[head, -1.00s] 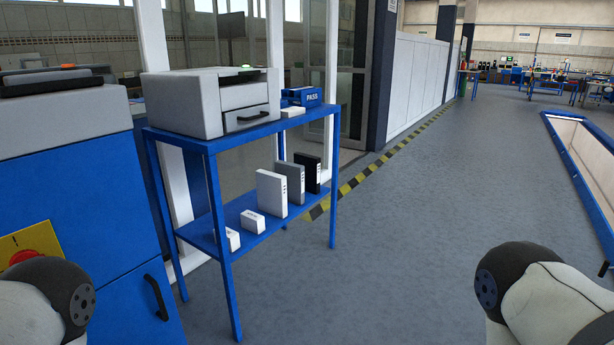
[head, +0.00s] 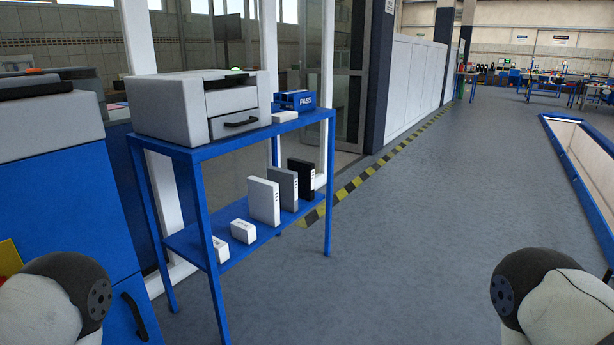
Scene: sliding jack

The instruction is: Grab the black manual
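The black manual (head: 301,179) stands upright on the lower shelf of a blue rack (head: 205,235). It is the rearmost in a row, just behind a grey manual (head: 283,188) and a white manual (head: 263,201). Part of its front is hidden by the grey one. My grippers are not in view. Only parts of my two arms show at the bottom left and bottom right corners, well apart from the rack.
A grey printer (head: 200,106) and a blue PASS box (head: 295,100) sit on the rack's top. Small white boxes (head: 243,231) lie on the lower shelf's near end. A blue cabinet (head: 60,200) stands left. The floor (head: 410,240) right of the rack is clear.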

